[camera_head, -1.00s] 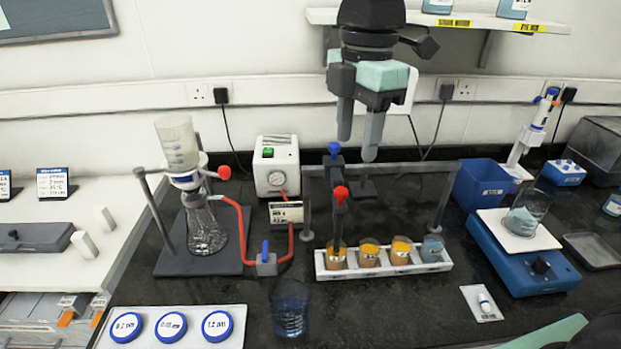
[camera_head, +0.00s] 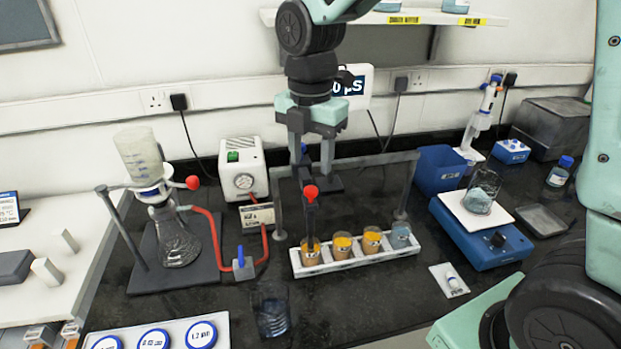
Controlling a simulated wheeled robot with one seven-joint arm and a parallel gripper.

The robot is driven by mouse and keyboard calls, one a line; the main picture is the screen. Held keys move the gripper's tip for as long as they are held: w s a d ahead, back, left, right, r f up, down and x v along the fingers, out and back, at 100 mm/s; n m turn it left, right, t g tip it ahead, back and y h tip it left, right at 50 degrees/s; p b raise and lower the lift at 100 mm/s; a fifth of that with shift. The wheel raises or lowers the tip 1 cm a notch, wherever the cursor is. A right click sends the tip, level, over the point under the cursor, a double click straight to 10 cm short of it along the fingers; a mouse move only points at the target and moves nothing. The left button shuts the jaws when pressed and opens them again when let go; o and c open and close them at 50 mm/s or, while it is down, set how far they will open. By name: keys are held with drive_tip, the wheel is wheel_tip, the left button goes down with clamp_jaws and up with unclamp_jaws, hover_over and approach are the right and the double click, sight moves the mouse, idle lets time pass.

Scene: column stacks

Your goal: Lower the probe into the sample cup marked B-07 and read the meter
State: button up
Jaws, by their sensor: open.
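A rail frame (camera_head: 375,160) spans a white rack (camera_head: 345,265) of several cups. Three cups hold orange contents: the leftmost (camera_head: 311,255), the second (camera_head: 342,246) and the third (camera_head: 372,240). The rightmost cup (camera_head: 400,236) looks blue-grey. Their labels are too small to read, so I cannot pick out B-07. A dark upright probe holder (camera_head: 310,222) with a red knob (camera_head: 311,192) stands in line with the leftmost cup; I cannot tell whether its tip is inside. My gripper (camera_head: 312,166) is open and empty, pointing down just above the red knob. It partly hides the meter display (camera_head: 352,88), where "0 µS" shows.
Left are a filter flask stand (camera_head: 178,245), a pump box (camera_head: 242,170) and red tubing. A glass beaker (camera_head: 272,310) stands in front. A blue bin (camera_head: 440,170) and a blue balance (camera_head: 490,240) stand right.

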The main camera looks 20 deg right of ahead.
sight(311, 189)
wheel_tip(311, 189, down, 6)
drive_tip(key=shift+f+p, duration=0.2)
drive_tip(key=shift+p, duration=0.15)
clamp_jaws()
wheel_tip(311, 189, up, 6)
drive_tip(key=p, duration=0.5)
drive_tip(key=shift+r, duration=0.25)
drive_tip(key=shift+w, duration=0.1)
unclamp_jaws()
